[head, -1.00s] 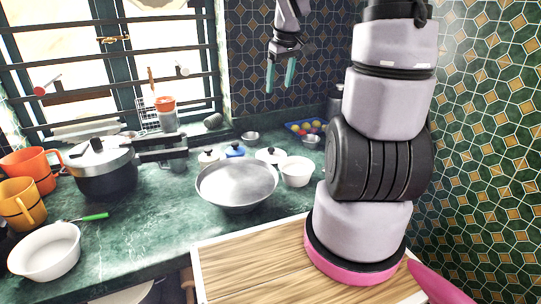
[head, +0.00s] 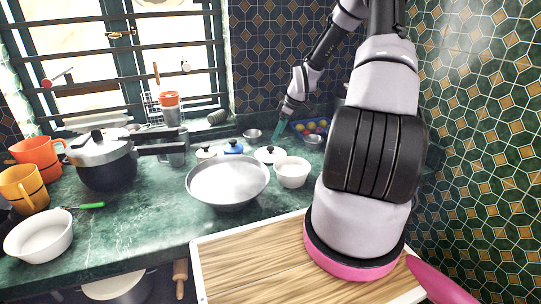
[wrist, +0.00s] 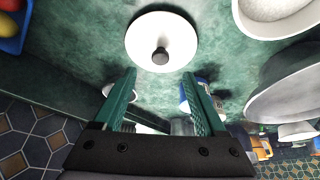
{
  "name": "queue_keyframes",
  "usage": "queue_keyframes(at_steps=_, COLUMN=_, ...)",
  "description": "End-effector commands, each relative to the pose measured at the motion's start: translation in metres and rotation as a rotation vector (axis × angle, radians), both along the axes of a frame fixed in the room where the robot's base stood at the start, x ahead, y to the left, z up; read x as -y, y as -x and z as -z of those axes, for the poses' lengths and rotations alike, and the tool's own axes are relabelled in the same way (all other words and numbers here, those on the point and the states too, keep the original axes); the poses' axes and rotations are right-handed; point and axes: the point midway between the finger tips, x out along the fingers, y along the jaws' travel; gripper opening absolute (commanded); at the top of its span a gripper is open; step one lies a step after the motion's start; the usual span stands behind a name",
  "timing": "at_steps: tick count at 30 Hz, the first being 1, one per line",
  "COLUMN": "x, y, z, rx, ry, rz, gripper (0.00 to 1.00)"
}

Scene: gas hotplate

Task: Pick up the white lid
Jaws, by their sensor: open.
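A round white lid (head: 270,155) with a dark knob lies on the green counter, behind the white bowl. In the wrist view the white lid (wrist: 143,42) shows from above, its dark knob near its middle. My gripper (head: 278,131) is above the back of the counter. Its two green fingers (wrist: 158,73) are open and apart, with nothing between them, and the lid shows just beyond their tips.
A metal pan (head: 228,184) and white bowl (head: 292,173) stand in front of the lids. A blue tray of fruit (wrist: 12,40) and small metal bowls (head: 252,134) are close by. The tiled wall is behind. A pot (head: 103,160) stands left.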

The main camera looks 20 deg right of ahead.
Motion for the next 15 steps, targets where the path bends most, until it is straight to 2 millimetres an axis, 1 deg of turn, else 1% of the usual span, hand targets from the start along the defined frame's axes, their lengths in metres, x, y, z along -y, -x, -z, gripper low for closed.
queue_keyframes(at_steps=1, x=-0.004, y=-0.002, z=0.009, rx=-0.003, ry=-0.002, rz=-0.002, gripper=0.74)
queue_keyframes(at_steps=3, x=-0.006, y=-0.005, z=0.018, rx=-0.002, ry=-0.002, rz=0.0, gripper=0.74)
queue_keyframes(at_steps=10, x=-0.011, y=-0.01, z=0.035, rx=-0.002, ry=0.0, rz=0.001, gripper=0.74)
queue_keyframes(at_steps=15, x=-0.019, y=-0.017, z=0.059, rx=-0.003, ry=0.0, rz=-0.001, gripper=0.74)
